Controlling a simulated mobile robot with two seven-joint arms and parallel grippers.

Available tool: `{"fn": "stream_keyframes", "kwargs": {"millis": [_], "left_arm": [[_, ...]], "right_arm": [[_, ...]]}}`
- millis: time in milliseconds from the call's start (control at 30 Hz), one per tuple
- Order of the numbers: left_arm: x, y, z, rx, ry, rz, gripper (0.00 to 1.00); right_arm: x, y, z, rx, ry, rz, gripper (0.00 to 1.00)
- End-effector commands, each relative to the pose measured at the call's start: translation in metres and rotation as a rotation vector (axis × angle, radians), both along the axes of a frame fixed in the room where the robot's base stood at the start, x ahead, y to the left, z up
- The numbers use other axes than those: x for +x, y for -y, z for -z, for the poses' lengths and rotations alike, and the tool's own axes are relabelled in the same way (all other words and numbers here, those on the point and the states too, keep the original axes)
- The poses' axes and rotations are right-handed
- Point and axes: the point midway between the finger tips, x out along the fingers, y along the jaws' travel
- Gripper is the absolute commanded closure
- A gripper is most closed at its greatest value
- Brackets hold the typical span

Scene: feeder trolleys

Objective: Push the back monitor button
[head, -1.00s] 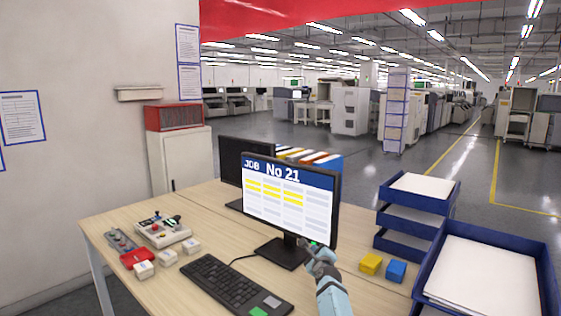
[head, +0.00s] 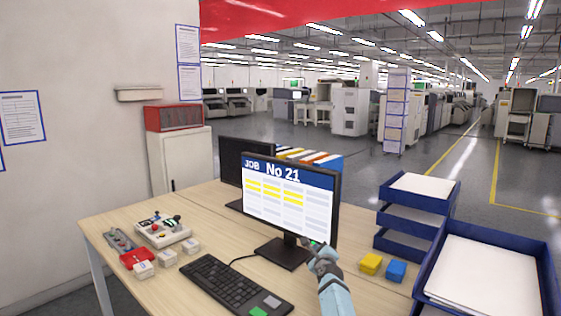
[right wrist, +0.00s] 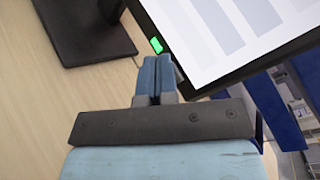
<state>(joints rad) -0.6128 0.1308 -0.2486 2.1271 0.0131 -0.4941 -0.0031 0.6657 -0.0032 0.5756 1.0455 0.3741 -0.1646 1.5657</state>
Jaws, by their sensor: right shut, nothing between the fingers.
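The front monitor (head: 289,203) stands on the desk with a lit screen reading "JOB No 21". The back monitor (head: 232,160) is behind it to the left, dark and partly covered by the front one; no button of it can be made out. A green button (right wrist: 156,44) glows on the front monitor's lower bezel. My right gripper (head: 314,246) is shut and empty at that monitor's lower right corner. In the right wrist view its fingertips (right wrist: 158,62) lie right by the green button; I cannot tell whether they touch it. My left gripper is out of view.
A keyboard (head: 235,285) lies in front of the monitor stand. A yellow block (head: 371,264) and a blue block (head: 396,271) are right of my arm, near blue paper trays (head: 382,243). A control box (head: 160,235) and small white blocks sit at the left.

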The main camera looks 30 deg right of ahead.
Motion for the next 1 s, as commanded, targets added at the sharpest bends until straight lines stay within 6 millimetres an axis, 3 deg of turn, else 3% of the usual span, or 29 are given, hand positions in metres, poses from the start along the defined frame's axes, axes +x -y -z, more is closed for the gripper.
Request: {"fn": "stream_keyframes", "kwargs": {"millis": [1000], "left_arm": [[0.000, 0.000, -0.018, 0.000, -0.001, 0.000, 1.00]], "right_arm": [[-0.007, -0.017, -0.002, 0.000, -0.001, -0.001, 1.00]]}}
